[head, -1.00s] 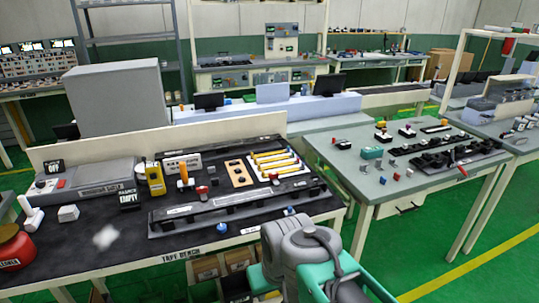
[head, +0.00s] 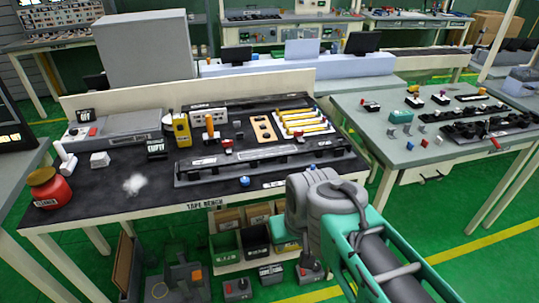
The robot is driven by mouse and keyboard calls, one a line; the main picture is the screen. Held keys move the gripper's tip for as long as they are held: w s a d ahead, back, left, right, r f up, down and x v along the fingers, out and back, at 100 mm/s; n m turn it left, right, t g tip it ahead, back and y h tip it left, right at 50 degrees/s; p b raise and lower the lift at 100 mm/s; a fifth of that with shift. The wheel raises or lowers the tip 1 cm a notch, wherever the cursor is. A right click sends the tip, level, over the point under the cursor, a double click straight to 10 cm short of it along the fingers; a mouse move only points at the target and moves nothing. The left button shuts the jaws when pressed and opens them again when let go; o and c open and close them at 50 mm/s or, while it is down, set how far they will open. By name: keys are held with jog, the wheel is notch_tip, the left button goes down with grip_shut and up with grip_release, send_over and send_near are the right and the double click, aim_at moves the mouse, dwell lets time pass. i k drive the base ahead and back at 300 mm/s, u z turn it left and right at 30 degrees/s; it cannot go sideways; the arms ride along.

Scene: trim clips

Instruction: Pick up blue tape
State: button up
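A small round blue item (head: 245,181) lies near the front edge of the dark-topped tape bench (head: 120,200). It may be the blue tape, but it is too small to be sure. A second small blue spot (head: 312,167) shows at the right end of the long dark rail. My gripper is not in view. My grey and teal arm reaches up from the lower right, in front of the bench's right front corner, and hides part of the floor and lower shelf. Nothing shows in a grip.
The bench also holds a red jar (head: 48,188), a long dark rail (head: 260,161), a yellow device (head: 181,129) and yellow rods (head: 305,124). Bins (head: 256,238) stand below it. A grey-topped table (head: 400,150) stands to the right. Green floor is open between the tables.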

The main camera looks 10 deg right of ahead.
aim_at(314, 109)
jog(key=k, duration=0.65)
jog(key=z, duration=0.7)
jog(key=i, duration=2)
jog(key=u, duration=0.7)
